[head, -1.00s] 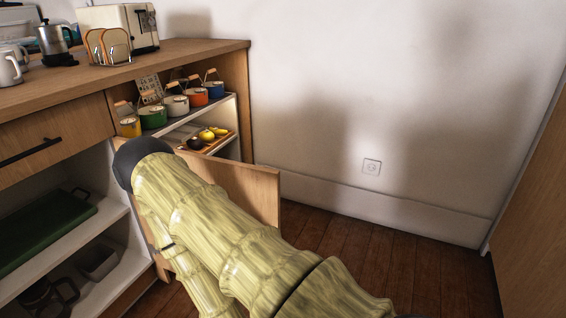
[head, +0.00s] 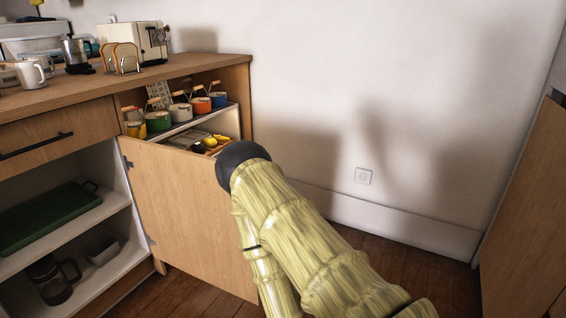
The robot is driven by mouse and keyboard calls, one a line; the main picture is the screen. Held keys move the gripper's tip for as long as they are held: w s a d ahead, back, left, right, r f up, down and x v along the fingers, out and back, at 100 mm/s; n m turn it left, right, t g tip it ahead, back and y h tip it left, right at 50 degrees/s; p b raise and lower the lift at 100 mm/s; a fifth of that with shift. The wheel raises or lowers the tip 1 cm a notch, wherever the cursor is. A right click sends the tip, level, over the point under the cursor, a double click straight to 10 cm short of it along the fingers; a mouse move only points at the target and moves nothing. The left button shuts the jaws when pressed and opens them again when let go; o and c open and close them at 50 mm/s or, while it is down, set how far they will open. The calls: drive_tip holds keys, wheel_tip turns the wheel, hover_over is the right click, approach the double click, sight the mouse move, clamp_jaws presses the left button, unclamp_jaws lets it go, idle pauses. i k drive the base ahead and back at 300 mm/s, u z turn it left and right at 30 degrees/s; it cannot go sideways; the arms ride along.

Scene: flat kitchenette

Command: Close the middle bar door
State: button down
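The middle bar door (head: 185,205) is a plain light-wood panel hinged on its left side, at the right end of the counter unit. It stands partly open, and the cupboard interior shows above it and to its right. My arm, with a yellow-green bamboo-like surface, reaches from the bottom right to the door's upper right edge. The arm's dark rounded end lies over that edge in the picture; I cannot tell whether it touches. My gripper's fingers are hidden from this view.
Colourful lidded pots (head: 180,112) stand on the cupboard's upper shelf, with a tray of yellow fruit (head: 215,141) below. The counter (head: 185,72) holds a toaster (head: 133,40) and a mug (head: 30,71). A green tray (head: 45,215) lies on the open left shelf. Floor is clear at right.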

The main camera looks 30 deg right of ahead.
sight(189, 224)
drive_tip(key=z, duration=1.75)
drive_tip(key=i, duration=1)
drive_tip(key=u, duration=2.05)
